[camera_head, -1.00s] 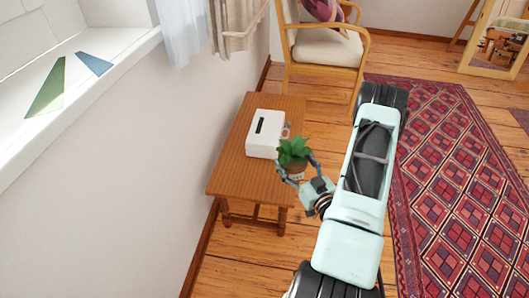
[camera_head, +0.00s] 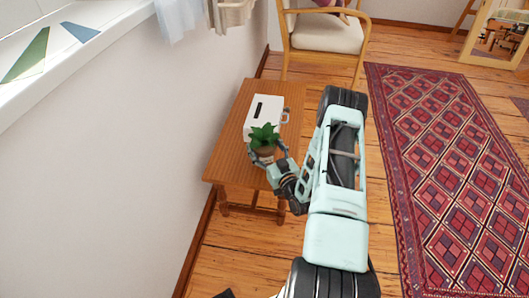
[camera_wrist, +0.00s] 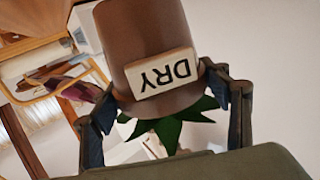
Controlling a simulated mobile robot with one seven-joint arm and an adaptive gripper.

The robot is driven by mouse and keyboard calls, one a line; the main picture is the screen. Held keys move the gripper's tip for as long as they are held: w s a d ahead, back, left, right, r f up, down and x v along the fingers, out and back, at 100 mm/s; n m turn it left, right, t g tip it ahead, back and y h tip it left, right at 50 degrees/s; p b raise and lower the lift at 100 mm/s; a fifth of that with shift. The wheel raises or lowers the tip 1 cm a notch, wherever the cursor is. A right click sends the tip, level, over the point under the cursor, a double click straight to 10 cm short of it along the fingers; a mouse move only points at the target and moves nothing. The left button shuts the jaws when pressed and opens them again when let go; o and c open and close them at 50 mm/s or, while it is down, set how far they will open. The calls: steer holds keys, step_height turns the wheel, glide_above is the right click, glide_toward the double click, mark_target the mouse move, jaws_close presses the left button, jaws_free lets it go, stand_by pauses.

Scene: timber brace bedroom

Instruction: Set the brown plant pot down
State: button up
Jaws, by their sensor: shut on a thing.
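The brown plant pot (camera_wrist: 145,35) holds a green leafy plant (camera_head: 264,137) and bears a white label reading "DRY" (camera_wrist: 162,73). My gripper (camera_wrist: 170,100) is shut on the pot, with one finger on each side of it. In the head view my gripper (camera_head: 270,160) and the pot (camera_head: 265,154) are over the small wooden table (camera_head: 228,165), in front of the white box. The pot's base is hidden there, so I cannot tell whether it touches the tabletop.
A white box (camera_head: 263,108) with a dark slot stands on the table, close behind the plant, with a mug handle (camera_head: 285,117) showing at its right. A wooden armchair (camera_head: 322,32) is beyond the table. The table's near left part is bare. A red rug (camera_head: 440,150) lies at right.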

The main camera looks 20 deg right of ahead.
steer(key=shift+f, duration=1.05)
steer(key=shift+f, duration=0.15)
steer(key=o, duration=1.9)
steer(key=shift+s+f, duration=0.1)
